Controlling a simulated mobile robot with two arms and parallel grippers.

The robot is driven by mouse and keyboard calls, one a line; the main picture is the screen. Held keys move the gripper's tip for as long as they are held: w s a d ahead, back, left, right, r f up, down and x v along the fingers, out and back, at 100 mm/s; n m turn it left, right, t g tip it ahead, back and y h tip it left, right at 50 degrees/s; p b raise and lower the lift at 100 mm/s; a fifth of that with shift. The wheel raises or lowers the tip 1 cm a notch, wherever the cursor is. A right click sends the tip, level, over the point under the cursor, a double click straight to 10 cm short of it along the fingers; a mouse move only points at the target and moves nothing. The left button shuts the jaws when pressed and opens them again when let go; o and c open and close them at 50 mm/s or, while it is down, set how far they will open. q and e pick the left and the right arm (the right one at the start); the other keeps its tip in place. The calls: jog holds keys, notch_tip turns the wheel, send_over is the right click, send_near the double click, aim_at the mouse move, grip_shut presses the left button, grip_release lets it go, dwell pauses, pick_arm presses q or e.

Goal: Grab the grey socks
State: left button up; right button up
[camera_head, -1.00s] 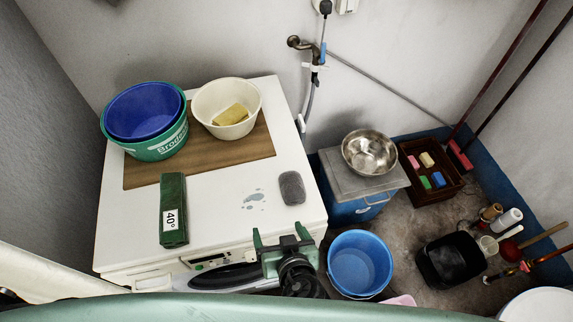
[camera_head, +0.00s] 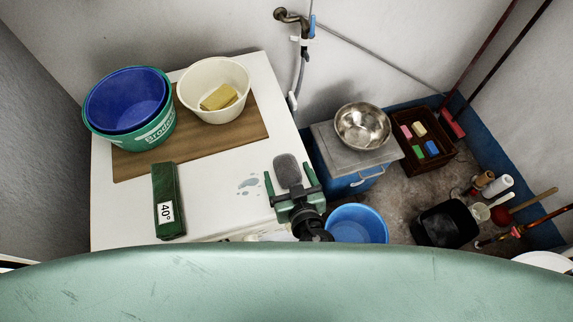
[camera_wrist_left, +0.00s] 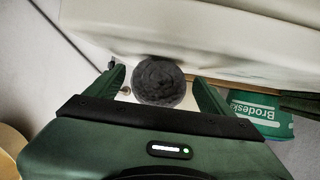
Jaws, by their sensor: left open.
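The grey socks (camera_head: 288,167) are a dark rolled bundle near the right edge of the white machine top (camera_head: 215,200). My left gripper (camera_head: 288,174) is open, with one finger on each side of the bundle. In the left wrist view the rolled socks (camera_wrist_left: 159,83) lie between the two green fingertips, with small gaps showing at the sides. The socks are not gripped. My right gripper is in neither view.
A green item labelled 40° (camera_head: 168,190) lies left on the machine. Behind it, a brown board (camera_head: 200,145) carries nested blue and green tubs (camera_head: 150,130) and a cream bowl (camera_head: 235,75) with a sponge. A blue bucket (camera_head: 358,224) stands right, below the machine top.

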pick_arm(q)
jog(key=shift+w+f, duration=0.15)
jog(key=shift+w, duration=0.05)
jog(key=c, duration=1.5)
jog(key=shift+o, duration=0.2)
